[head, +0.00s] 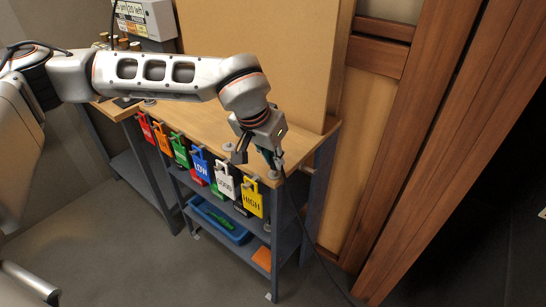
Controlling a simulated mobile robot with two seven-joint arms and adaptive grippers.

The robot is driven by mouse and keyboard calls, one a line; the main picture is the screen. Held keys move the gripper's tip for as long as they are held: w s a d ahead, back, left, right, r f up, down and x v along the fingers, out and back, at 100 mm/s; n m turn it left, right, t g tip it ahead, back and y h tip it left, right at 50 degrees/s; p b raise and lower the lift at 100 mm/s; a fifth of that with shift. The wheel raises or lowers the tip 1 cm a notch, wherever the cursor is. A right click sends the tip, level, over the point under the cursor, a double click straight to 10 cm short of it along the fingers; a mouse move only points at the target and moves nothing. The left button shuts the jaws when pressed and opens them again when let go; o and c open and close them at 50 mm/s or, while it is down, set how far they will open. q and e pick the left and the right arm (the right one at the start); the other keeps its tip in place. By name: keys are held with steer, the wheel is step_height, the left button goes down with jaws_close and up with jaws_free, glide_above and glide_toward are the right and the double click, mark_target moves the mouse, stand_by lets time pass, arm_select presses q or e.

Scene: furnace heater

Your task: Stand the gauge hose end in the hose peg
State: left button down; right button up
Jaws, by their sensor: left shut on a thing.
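My left gripper (260,156) reaches down over the front right corner of the wooden bench (308,148), beside its front edge. It is shut on a small dark teal piece, which looks like the gauge hose end (276,156). A thin black hose (311,235) runs down from there past the bench's right side to the floor. A small grey round fitting (273,174) sits at the bench edge just below the gripper. I cannot tell whether it is the hose peg, or whether the hose end touches it. My right gripper is not in view.
Coloured tags hang along the bench front, including a yellow HIGH tag (253,197) and a blue LOW tag (200,165). A blue bin (220,222) and an orange block (262,258) are on the lower shelf. A tan board (270,50) stands behind; wooden door trim (425,150) is at right.

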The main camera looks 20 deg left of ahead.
arm_select(q)
steer(key=shift+f+b, duration=0.5)
steer(key=shift+f, duration=0.6)
steer(key=shift+p, duration=0.35)
stand_by(1.5)
stand_by(0.6)
steer(key=c, duration=1.9)
jaws_free()
steer(key=v, duration=1.2)
